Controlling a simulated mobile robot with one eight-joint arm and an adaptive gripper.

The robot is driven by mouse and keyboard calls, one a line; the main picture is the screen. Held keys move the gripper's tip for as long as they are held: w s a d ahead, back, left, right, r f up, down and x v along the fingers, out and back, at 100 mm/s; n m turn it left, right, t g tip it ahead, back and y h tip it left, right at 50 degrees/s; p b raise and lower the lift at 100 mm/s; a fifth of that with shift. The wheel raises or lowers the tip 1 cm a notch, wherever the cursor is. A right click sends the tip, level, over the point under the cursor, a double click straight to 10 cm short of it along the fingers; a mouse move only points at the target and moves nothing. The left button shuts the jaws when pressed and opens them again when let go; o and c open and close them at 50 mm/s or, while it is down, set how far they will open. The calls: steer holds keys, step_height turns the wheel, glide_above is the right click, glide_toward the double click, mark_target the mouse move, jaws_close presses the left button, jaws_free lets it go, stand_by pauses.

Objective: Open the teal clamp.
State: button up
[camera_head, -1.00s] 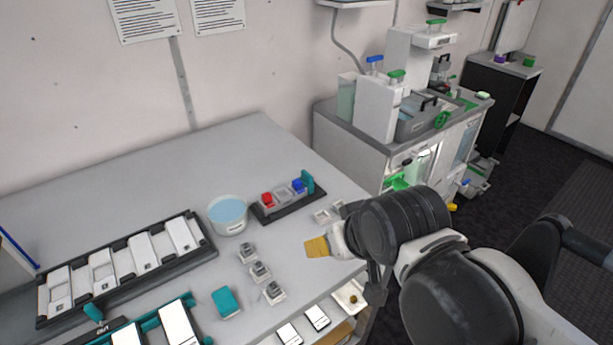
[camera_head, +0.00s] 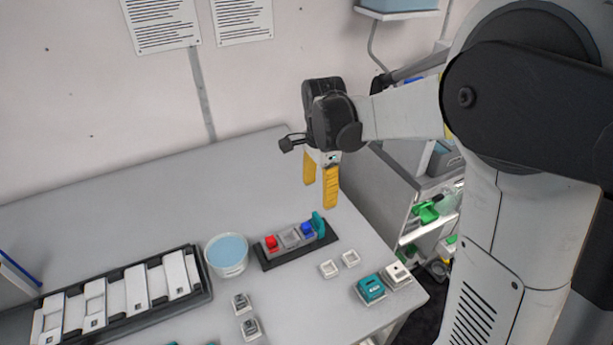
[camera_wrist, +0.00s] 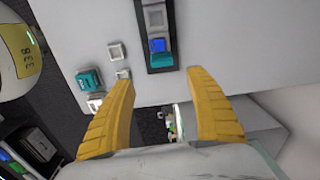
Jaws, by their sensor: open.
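The teal clamp (camera_head: 318,225) stands at the right end of a dark rack (camera_head: 272,259) on the table, beside a blue block (camera_head: 307,231). I cannot tell from here whether the clamp is shut. My gripper (camera_head: 319,192) is open, empty and pointing down above the rack's right end, apart from the clamp; its yellow fingers also frame the wrist view (camera_wrist: 161,80).
A bowl of blue liquid (camera_head: 228,252) stands left of the rack. Small white square holders (camera_head: 329,269), a teal block (camera_head: 370,288) and a white block (camera_head: 397,274) sit to its right. A long dark tray with white plates (camera_head: 130,290) lies at left. The table behind is clear.

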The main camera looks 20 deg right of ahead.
mark_target(317, 217)
steer(key=shift+w+f+m, duration=0.3)
steer(key=shift+w+f, duration=0.15)
steer(key=shift+f, duration=0.15)
step_height(317, 217, down, 10)
steer(key=b, duration=0.3)
steer(key=shift+s, duration=0.1)
jaws_close()
